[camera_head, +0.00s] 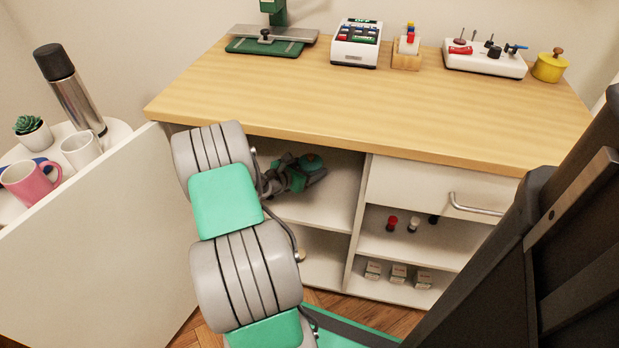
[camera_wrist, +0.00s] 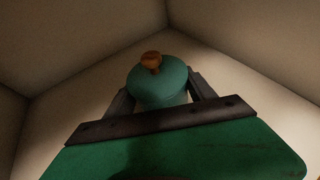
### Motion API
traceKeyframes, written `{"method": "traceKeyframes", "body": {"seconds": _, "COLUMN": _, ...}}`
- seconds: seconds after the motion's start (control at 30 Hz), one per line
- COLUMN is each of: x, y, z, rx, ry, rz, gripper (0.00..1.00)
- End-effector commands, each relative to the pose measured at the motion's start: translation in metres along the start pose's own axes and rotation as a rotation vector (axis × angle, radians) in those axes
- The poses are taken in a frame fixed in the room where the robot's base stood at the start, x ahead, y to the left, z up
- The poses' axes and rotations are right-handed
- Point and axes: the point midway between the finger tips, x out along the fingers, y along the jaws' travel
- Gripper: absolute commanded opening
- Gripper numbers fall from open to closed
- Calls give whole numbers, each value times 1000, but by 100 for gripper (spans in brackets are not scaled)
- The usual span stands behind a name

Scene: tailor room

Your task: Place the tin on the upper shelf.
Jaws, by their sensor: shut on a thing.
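A green round tin (camera_wrist: 160,83) with a brown knob on its lid is between the fingers of my gripper (camera_wrist: 162,98) in the wrist view. My gripper is shut on it. I cannot tell whether the tin touches the shelf. My arm covers part of the compartment.
The wooden worktop (camera_head: 350,105) is just above my gripper. An open white door (camera_head: 100,245) stands left of my arm. A drawer with a metal handle (camera_head: 476,206) is to the right. A yellow tin (camera_head: 550,66) stands on the worktop. Pale walls surround the tin in the wrist view.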

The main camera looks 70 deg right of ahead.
Motion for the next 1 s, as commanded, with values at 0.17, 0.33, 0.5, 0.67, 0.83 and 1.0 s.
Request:
{"method": "traceKeyframes", "body": {"seconds": 0.17, "x": 5, "y": 0, "z": -13, "rx": 0, "ry": -1, "rz": 0, "gripper": 0}}
{"method": "traceKeyframes", "body": {"seconds": 0.33, "x": 5, "y": 0, "z": -14, "rx": 0, "ry": 0, "rz": 0, "gripper": 0}}
{"method": "traceKeyframes", "body": {"seconds": 0.5, "x": 6, "y": 0, "z": -16, "rx": 0, "ry": 0, "rz": 0, "gripper": 72}}
{"method": "traceKeyframes", "body": {"seconds": 0.67, "x": 6, "y": -1, "z": -16, "rx": 0, "ry": 0, "rz": 0, "gripper": 85}}
{"method": "traceKeyframes", "body": {"seconds": 0.83, "x": 6, "y": -1, "z": -16, "rx": 0, "ry": 0, "rz": 0, "gripper": 85}}
{"method": "traceKeyframes", "body": {"seconds": 1.0, "x": 0, "y": 0, "z": -11, "rx": -1, "ry": 0, "rz": 2, "gripper": 85}}
